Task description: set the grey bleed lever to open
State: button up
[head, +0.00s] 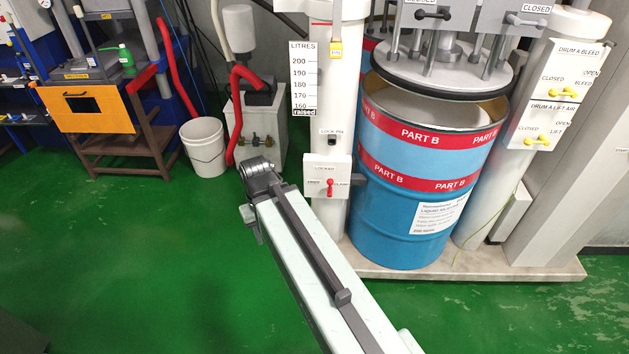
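The grey lever (527,20) is at the top edge of the head view, on the front of a light grey box above the drum. It lies roughly level, under a label that reads CLOSED (537,8). The top of its box is cut off by the picture edge, and no bleed label is readable there. The dark grey end of my arm, where my gripper (262,176) is, is left of the drum, well below and left of the lever and apart from it. I cannot make out the fingers or anything held.
A black lever (433,13) sits left of the grey one. Below them are a round follower plate (440,75) and a blue drum (410,200). Yellow levers (562,92) are on the right post, a red lever (330,187) on the left post.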

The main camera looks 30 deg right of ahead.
aim_at(541, 25)
jog(key=z, duration=0.15)
jog(key=i, duration=0.95)
jog(key=z, duration=2.25)
jog(key=k, duration=1)
jog(key=u, duration=1.05)
jog(key=i, duration=0.6)
jog(key=u, duration=0.05)
